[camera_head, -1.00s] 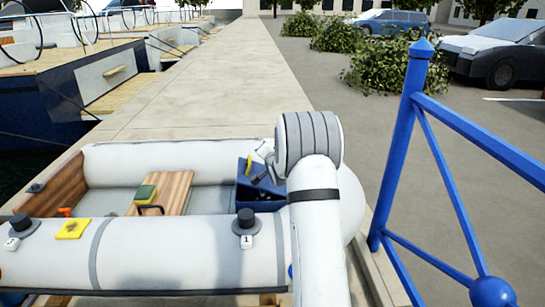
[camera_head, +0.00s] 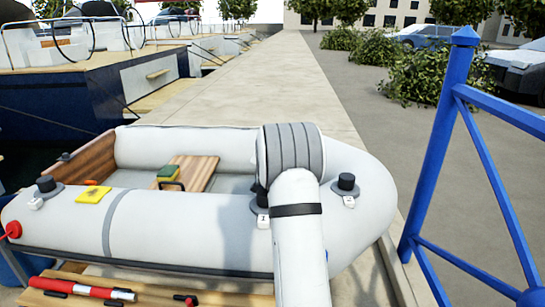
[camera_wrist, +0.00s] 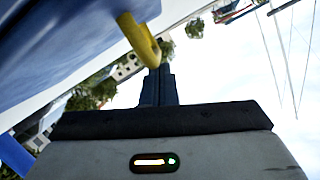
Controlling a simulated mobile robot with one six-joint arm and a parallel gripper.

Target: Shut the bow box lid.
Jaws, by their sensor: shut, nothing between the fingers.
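The bow box does not show in the head view now; my arm covers the spot where it stands in the dinghy (camera_head: 180,222). In the wrist view a blue panel, seemingly the bow box lid (camera_wrist: 60,45), fills the upper left at a slant. A yellow handle (camera_wrist: 140,40) sticks out from it. My gripper (camera_wrist: 157,80) points up in the picture with its dark fingers together and empty. The fingertips are right by the end of the yellow handle; whether they touch cannot be told. The gripper is hidden in the head view.
A wooden thwart (camera_head: 190,173) with a green and yellow sponge (camera_head: 168,173) crosses the dinghy. A yellow pad (camera_head: 93,194) lies on the near tube. A blue railing (camera_head: 446,140) stands at right. A red and white cylinder (camera_head: 82,289) lies on the planks in front.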

